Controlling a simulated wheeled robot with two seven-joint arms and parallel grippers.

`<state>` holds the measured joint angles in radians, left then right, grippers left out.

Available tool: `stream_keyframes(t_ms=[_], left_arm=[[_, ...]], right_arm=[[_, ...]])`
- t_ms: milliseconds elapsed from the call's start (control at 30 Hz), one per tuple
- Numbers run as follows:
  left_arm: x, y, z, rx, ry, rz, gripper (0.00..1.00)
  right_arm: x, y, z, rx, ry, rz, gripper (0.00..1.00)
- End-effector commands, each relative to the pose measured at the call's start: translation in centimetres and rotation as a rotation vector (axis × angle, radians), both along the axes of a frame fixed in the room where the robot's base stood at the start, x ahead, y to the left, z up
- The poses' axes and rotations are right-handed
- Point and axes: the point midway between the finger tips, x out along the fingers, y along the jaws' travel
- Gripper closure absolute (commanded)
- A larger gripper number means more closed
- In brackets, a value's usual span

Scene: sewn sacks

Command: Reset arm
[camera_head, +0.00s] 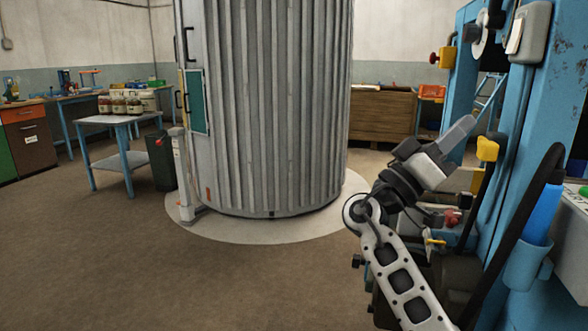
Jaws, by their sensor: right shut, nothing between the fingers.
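My right arm comes in from the bottom right of the head view. Its gripper (460,136) points up and to the right, in front of the blue machine frame (531,125). Its fingers are together with nothing between them. I cannot tell whether the fingertips touch the machine. My left arm and gripper are out of the picture. No sewn sack can be made out in this view.
A large ribbed grey metal cylinder (275,100) stands on a pale round floor patch (262,228). A wooden crate (381,114) stands behind. Floor at lower left is clear.

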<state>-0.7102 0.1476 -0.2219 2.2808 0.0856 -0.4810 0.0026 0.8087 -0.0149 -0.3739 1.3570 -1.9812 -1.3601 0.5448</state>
Motion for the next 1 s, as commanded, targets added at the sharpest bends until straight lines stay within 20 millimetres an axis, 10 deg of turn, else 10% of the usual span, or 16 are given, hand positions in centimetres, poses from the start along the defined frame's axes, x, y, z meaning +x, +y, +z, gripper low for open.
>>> stream_keyframes(t_ms=[167, 367, 633, 767, 1000], left_arm=[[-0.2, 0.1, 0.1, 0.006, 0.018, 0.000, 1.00], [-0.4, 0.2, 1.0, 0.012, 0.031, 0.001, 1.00], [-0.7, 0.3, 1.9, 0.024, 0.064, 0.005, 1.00], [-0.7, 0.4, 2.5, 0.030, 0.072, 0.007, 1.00], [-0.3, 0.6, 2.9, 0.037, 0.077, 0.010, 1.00]], right_arm=[[2.1, -1.4, -6.7, 0.109, 0.216, 0.122, 1.00], [2.5, -1.8, -19.4, 0.315, 0.559, 0.372, 1.00], [-6.7, 3.3, -36.5, 0.727, 0.940, 0.866, 1.00], [-14.2, 6.9, -39.9, 0.962, 0.985, 1.108, 1.00], [-23.0, 10.4, -39.2, 1.259, 0.893, 1.346, 1.00]])
